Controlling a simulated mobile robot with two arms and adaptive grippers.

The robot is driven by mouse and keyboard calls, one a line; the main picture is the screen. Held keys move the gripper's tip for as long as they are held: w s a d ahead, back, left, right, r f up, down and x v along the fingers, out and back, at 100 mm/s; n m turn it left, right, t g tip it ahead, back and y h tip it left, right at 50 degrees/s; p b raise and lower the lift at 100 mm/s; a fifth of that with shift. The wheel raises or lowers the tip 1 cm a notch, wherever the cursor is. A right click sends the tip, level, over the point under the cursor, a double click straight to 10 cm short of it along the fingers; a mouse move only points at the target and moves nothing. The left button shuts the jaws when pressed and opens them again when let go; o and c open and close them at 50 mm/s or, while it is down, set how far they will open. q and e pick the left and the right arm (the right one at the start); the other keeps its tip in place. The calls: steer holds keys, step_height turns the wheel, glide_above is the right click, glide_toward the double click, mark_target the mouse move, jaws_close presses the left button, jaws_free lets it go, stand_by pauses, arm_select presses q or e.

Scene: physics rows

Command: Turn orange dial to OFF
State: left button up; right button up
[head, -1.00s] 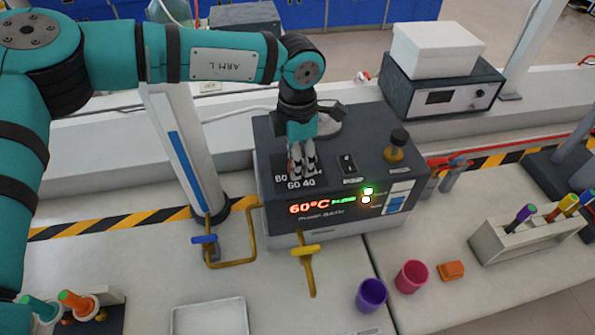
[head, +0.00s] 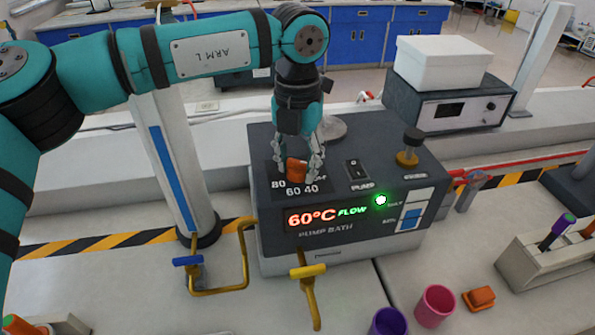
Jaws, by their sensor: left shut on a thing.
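The orange dial (head: 297,170) sits on the sloped top of the dark pump bath (head: 345,270), inside a ring of white markings. The numbers 80, 60 and 40 show, and the marking at the upper right is partly covered by a finger. My left gripper (head: 298,176) reaches down from above and is shut on the orange dial, one finger on its left and one on its right. The dial's pointer direction cannot be made out. The display (head: 312,217) reads 60°C in red and FLOW in green. My right gripper is not in view.
A pump switch (head: 355,170) and a brass-coloured knob with a black top (head: 410,148) are right of the dial. Yellow pipes with a blue valve handle (head: 188,261) and a yellow handle (head: 307,271) stand in front. Purple and pink cups (head: 435,305) are at front right.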

mark_target(298, 161)
arm_select(q)
steer(key=shift+n+b, duration=0.55)
steer(key=shift+n, duration=0.15)
steer(key=o, duration=1.2)
steer(key=shift+c, duration=0.2)
step_height(298, 161, up, 12)
steer(key=shift+f, duration=0.1)
